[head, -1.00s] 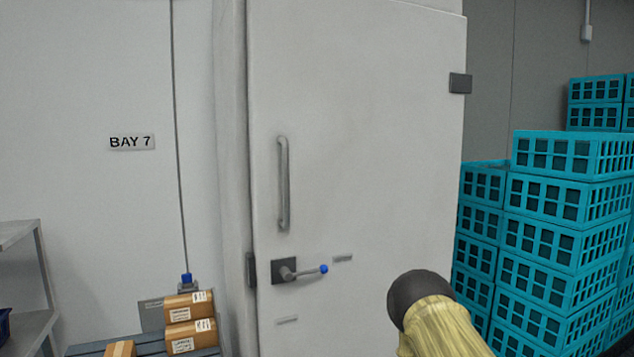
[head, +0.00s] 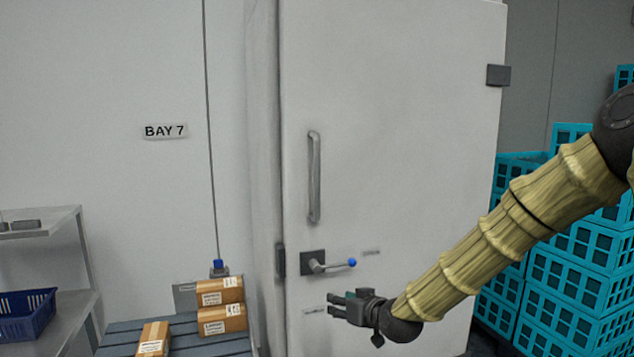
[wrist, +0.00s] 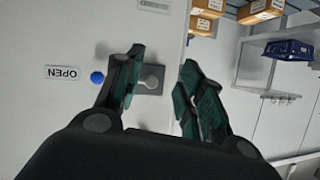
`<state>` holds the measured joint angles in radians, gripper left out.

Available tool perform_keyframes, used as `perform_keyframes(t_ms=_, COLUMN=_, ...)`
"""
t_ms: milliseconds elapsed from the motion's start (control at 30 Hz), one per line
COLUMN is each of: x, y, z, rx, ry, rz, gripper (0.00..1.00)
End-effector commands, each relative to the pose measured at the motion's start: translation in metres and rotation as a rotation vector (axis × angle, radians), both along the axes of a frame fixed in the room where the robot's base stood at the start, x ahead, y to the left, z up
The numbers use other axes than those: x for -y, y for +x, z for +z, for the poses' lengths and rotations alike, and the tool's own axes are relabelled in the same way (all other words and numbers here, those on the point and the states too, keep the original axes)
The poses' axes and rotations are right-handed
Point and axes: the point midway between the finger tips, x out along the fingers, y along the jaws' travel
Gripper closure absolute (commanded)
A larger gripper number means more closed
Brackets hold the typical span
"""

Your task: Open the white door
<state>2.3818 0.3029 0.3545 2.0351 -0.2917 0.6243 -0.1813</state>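The white door (head: 400,130) stands shut in its frame in the head view. It has a vertical grey pull bar (head: 314,178) and, below it, a lever handle (head: 330,265) with a blue knob on its right end. My gripper (head: 340,304) is just below the lever in the head view, fingers pointing left. In the wrist view the fingers (wrist: 160,80) are spread with the lever's dark plate (wrist: 148,78) showing between them and the blue knob (wrist: 97,78) beside the left finger. My gripper is open and empty; I cannot tell that it touches the lever.
Teal crates (head: 560,290) are stacked right of the door, partly behind my arm. Left of the door, brown boxes (head: 222,319) sit on a grey slatted surface (head: 120,336). A metal shelf (head: 75,300) with a blue basket (head: 25,314) stands at far left.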

Motion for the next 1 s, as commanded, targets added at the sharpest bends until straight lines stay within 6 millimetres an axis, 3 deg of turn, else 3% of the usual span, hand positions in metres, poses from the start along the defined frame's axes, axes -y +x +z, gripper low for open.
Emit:
perform_keyframes(t_ms=33, x=-0.003, y=0.015, z=0.05, rx=0.07, ry=0.012, rz=0.006, gripper=0.61)
perform_keyframes(t_ms=200, x=-0.01, y=0.043, z=0.184, rx=0.265, ry=0.032, rz=0.036, gripper=0.61)
perform_keyframes(t_ms=300, x=-0.011, y=0.048, z=0.242, rx=0.346, ry=0.038, rz=0.045, gripper=0.61)
perform_keyframes(t_ms=400, x=-0.012, y=0.05, z=0.278, rx=0.399, ry=0.041, rz=0.052, gripper=0.61)
perform_keyframes(t_ms=567, x=-0.013, y=0.052, z=0.301, rx=0.43, ry=0.042, rz=0.054, gripper=0.61)
perform_keyframes(t_ms=1000, x=-0.039, y=0.098, z=0.302, rx=0.429, ry=0.042, rz=0.055, gripper=0.61)
